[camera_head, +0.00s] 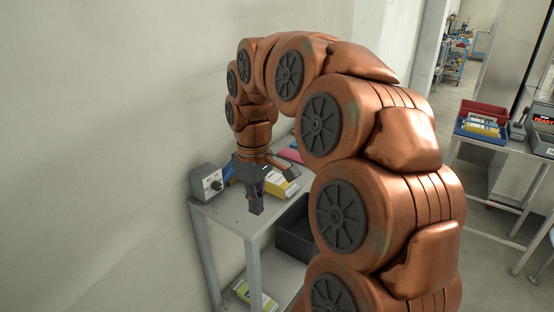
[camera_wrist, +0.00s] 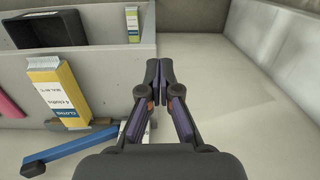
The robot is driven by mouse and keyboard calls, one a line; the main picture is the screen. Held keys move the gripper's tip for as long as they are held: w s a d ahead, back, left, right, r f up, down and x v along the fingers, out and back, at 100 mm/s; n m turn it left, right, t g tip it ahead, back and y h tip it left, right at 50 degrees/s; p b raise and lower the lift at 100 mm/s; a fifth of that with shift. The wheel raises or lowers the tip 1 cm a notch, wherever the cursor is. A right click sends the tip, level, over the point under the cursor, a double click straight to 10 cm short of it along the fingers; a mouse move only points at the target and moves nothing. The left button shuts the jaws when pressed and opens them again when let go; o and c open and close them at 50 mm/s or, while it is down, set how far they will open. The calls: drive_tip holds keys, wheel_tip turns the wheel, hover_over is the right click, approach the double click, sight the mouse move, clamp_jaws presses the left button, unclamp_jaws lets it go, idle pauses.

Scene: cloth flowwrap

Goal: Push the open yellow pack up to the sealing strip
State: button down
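The yellow pack (camera_wrist: 50,85), with white and blue print, lies flat on the grey table (camera_wrist: 105,80). In the wrist view its lower end is close to a blue sealer arm (camera_wrist: 75,148) with a black end and a grey bar; whether they touch is unclear. I cannot clearly make out the sealing strip. The pack also shows in the head view (camera_head: 279,187), partly behind my gripper. My gripper (camera_wrist: 159,76) has its fingertips together, empty, right of the pack and apart from it. It points down near the table's front edge in the head view (camera_head: 256,209).
A grey box with a dial (camera_head: 207,183) stands at the table's left corner. A pink item (camera_wrist: 10,106) lies beyond the pack. A second table with trays (camera_head: 484,113) stands far right.

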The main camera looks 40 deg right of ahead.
drive_tip(key=s+a+f+m, duration=0.1)
drive_tip(key=s+a+f, duration=0.2)
drive_tip(key=s+a, duration=0.2)
drive_tip(key=s+a+f+m+g, duration=0.1)
drive_tip(key=s+a+f, duration=0.2)
drive_tip(key=s+a, duration=0.2)
drive_tip(key=s+a+f+m, duration=0.1)
drive_tip(key=s+a+f, duration=0.2)
drive_tip(key=s, duration=0.7)
drive_tip(key=shift+s+a, duration=0.2)
drive_tip(key=shift+a, duration=1)
drive_tip(key=c, duration=1.9)
unclamp_jaws()
